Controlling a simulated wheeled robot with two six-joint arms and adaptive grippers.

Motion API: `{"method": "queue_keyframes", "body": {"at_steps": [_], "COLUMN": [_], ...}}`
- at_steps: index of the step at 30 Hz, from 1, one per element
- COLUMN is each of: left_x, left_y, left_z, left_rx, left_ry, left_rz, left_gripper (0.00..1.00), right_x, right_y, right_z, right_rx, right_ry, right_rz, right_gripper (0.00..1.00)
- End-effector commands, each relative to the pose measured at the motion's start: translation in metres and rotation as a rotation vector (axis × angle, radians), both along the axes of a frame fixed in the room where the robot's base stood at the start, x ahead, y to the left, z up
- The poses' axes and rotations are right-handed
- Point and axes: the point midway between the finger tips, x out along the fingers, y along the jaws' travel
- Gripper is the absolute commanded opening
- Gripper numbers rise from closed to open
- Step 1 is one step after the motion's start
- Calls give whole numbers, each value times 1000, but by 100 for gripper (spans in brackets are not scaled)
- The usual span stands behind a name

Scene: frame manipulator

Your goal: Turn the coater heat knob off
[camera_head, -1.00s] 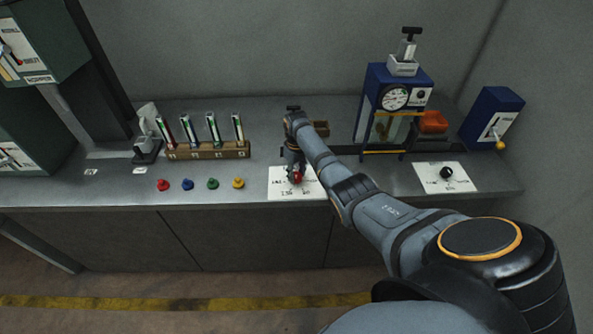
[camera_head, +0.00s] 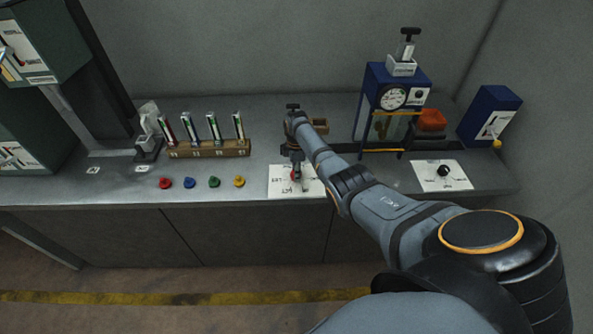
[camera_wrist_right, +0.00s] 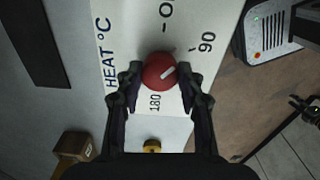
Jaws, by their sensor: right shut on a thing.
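The red heat knob (camera_head: 294,176) sits on a white panel (camera_head: 311,188) on the counter, largely covered by my right gripper in the head view. My right gripper (camera_head: 296,172) reaches down over it. In the right wrist view the red knob (camera_wrist_right: 158,72) is between the two dark fingers (camera_wrist_right: 159,76), which are shut on its sides. My left gripper is not in view.
Several coloured buttons (camera_head: 189,183) and a wooden rack of tubes (camera_head: 214,149) stand to the left. A blue machine with a gauge (camera_head: 378,78) stands behind my arm. A black knob on a white panel (camera_head: 459,184) lies to the right, near a blue box (camera_head: 490,112).

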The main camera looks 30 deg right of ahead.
Motion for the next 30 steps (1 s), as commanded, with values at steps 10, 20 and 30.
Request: {"method": "queue_keyframes", "body": {"at_steps": [10, 20, 30], "left_x": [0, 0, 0], "left_y": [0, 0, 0], "left_z": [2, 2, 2], "left_rx": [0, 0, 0], "left_ry": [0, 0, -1], "left_rz": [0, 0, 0], "left_gripper": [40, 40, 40], "right_x": [3, 3, 3], "right_y": [0, 0, 1], "right_z": [2, 2, 2], "right_rx": [0, 0, 0], "right_ry": [-7, -6, -6], "right_rz": [323, 568, 695], "right_gripper": [6, 6, 6]}}
